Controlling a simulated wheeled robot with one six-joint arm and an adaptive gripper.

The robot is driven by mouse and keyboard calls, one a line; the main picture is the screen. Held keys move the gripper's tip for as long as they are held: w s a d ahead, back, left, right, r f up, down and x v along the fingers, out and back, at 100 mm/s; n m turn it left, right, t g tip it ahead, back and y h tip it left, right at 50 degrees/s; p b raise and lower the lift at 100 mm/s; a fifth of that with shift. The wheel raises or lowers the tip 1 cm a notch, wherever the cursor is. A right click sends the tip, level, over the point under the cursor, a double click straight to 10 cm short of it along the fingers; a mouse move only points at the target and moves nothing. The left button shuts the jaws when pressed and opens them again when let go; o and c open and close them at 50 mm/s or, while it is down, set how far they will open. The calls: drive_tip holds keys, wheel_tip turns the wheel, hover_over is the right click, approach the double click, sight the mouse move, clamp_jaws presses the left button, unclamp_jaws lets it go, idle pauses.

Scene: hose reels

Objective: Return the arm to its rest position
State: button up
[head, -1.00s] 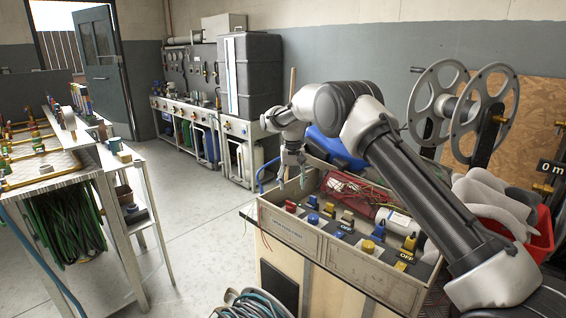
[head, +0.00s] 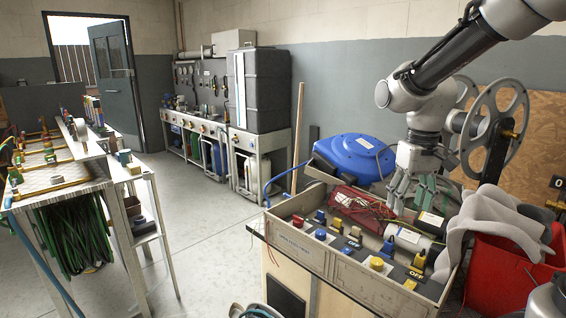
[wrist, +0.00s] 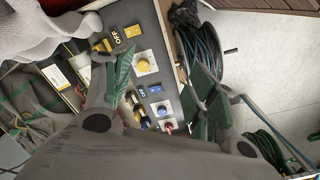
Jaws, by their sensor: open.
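My gripper (head: 410,190) hangs fingers-down at the end of my raised arm in the head view, above the back right part of the crate-like control box (head: 343,272). In the wrist view my gripper (wrist: 160,88) shows its two green-padded fingers spread wide apart. Nothing is between them except the view of the box below. Yellow, blue and red knobs and an OFF label show on the panel (wrist: 150,45) beneath the fingers.
A blue hose reel (head: 352,160) stands behind the box. Grey cloth (head: 490,225) lies over a red bin (head: 510,270) at the right, by a large metal reel (head: 497,120). A coiled hose (wrist: 197,50) lies beside the box. Open floor (head: 205,240) lies left of it.

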drive_tip(key=s+d+r+m+t, duration=0.1)
drive_tip(key=s+d+r+t, duration=0.1)
drive_tip(key=s, duration=0.6)
drive_tip(key=s+d+r+m+t, duration=0.1)
drive_tip(key=s+d+r+t, duration=0.1)
drive_tip(key=s+d, duration=0.3)
drive_tip(key=shift+s+d+r, duration=0.15)
drive_tip(key=shift+s+r, duration=0.55)
drive_tip(key=shift+s, duration=0.85)
